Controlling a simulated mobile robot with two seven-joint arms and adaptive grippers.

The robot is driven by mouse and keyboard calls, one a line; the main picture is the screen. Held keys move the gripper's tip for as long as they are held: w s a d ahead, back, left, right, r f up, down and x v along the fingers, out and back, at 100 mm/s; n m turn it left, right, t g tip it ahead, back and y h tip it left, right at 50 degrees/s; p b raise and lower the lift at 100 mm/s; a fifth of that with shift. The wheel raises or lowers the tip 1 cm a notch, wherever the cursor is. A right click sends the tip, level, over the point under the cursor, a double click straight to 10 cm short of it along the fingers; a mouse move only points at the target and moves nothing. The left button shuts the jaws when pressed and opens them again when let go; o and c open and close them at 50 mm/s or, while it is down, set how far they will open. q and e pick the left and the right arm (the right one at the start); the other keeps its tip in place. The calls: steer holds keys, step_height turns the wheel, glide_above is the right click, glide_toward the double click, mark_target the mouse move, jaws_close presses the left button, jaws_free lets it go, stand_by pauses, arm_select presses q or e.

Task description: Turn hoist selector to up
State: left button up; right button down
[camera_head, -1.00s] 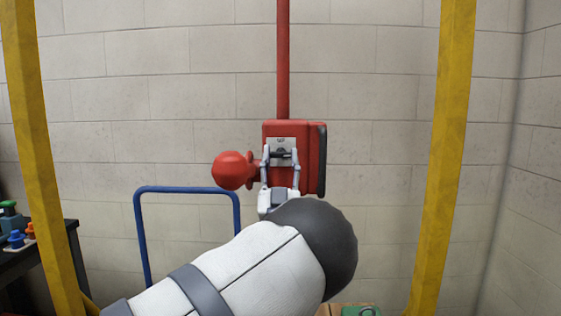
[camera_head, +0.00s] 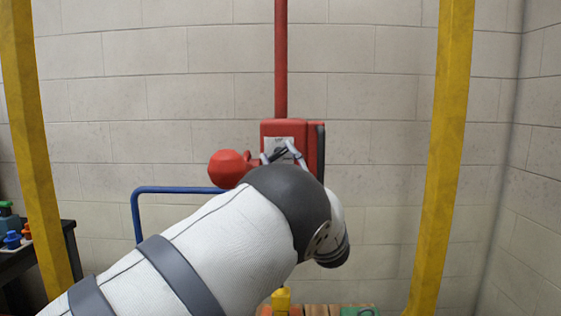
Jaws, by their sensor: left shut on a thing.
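The red hoist control box (camera_head: 309,131) hangs in the middle of the view below a red pole. Its front has a light plate (camera_head: 272,143) with a dark hoist selector (camera_head: 276,156) on it. My left gripper (camera_head: 280,153) is at the plate, its grey fingers tilted and shut on the selector. My own forearm and dark wrist cover the lower part of the box and most of the gripper. The selector's exact setting and the plate's marking are too small to read. My right gripper is not in view.
A red round knob (camera_head: 229,168) sticks out left of the box. Yellow posts stand left (camera_head: 35,150) and right (camera_head: 443,150). A blue rail (camera_head: 165,190) stands behind my arm. A dark bench (camera_head: 45,250) with coloured parts is at far left. A block wall closes the back.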

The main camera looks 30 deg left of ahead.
arm_select(q)
steer(key=n+g, duration=0.3)
steer(key=n+g+h, duration=0.1)
steer(key=n+g, duration=0.1)
steer(key=n, duration=0.2)
steer(key=shift+w+d+r+g, duration=0.1)
steer(key=shift+d+r+g, duration=0.1)
steer(key=shift+g, duration=0.2)
steer(key=n+h, duration=0.1)
steer(key=n+g+h, duration=0.1)
steer(key=n, duration=0.1)
steer(key=n+g+h, duration=0.1)
steer(key=n, duration=0.1)
steer(key=shift+r, duration=0.25)
steer(key=shift+h, duration=0.3)
steer(key=o, duration=0.9)
steer(key=v, duration=1.2)
steer(key=shift+w+f, duration=0.1)
